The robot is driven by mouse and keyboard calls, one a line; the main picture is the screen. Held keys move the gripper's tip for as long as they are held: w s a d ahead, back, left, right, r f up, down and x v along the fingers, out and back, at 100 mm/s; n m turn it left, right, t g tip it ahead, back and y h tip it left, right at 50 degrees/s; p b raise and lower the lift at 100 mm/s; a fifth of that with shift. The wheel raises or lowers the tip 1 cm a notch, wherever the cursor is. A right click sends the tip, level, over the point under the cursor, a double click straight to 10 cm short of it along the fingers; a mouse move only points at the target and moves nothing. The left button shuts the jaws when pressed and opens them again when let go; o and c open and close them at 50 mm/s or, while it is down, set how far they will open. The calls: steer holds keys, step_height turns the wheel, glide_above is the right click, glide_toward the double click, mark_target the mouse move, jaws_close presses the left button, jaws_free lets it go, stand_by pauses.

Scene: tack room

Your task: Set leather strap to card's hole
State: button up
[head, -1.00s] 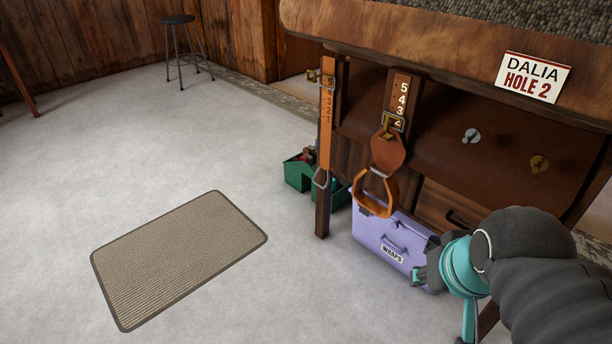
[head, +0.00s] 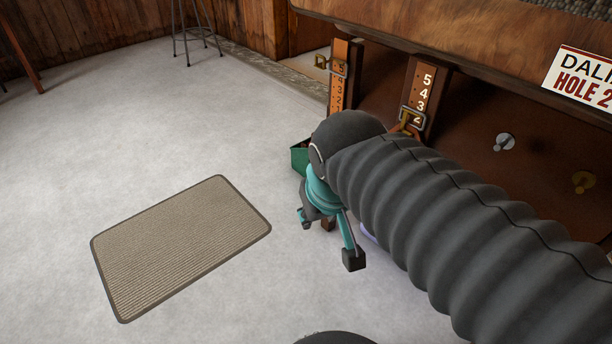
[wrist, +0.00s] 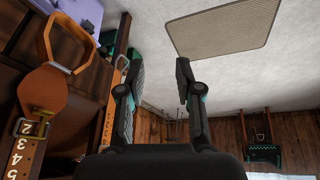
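The card (head: 583,78), reading "DALI…" and "HOLE 2", is cut off by the head view's right edge. My gripper (head: 330,240) is open and empty, left of and below the straps. In the wrist view the left strap (wrist: 109,122) is partly behind one finger (wrist: 158,70).
A green box (head: 299,158) stands on the floor behind my gripper. A lilac box (wrist: 92,12) is beside the stirrup loop. Two knobs (head: 505,142) (head: 583,182) stick out of the brown panel. A mat (head: 180,248) lies on open floor at left; a stool (head: 195,30) stands farther back.

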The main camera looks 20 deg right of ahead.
steer(key=w+d+f+g+h+b, duration=0.1)
steer(key=w+d+f+g+h, duration=0.15)
steer(key=w, duration=0.45)
steer(key=w+d+f+g+h+b, duration=0.1)
steer(key=w+d+f+g+h, duration=0.2)
steer(key=w, duration=0.5)
steer(key=w+d+f+g+h+b, duration=0.1)
steer(key=w+f+h, duration=0.1)
steer(key=w+f, duration=0.35)
steer(key=w+f+h+b, duration=0.2)
steer(key=w+f+h, duration=0.6)
steer(key=w+f, duration=0.85)
steer(key=shift+t+y, duration=0.25)
steer(key=shift+t, duration=0.2)
steer(key=p+x, duration=0.1)
steer(key=x, duration=1.1)
steer(key=shift+d+r, duration=0.1)
steer(key=shift+r, duration=0.05)
jaws_close()
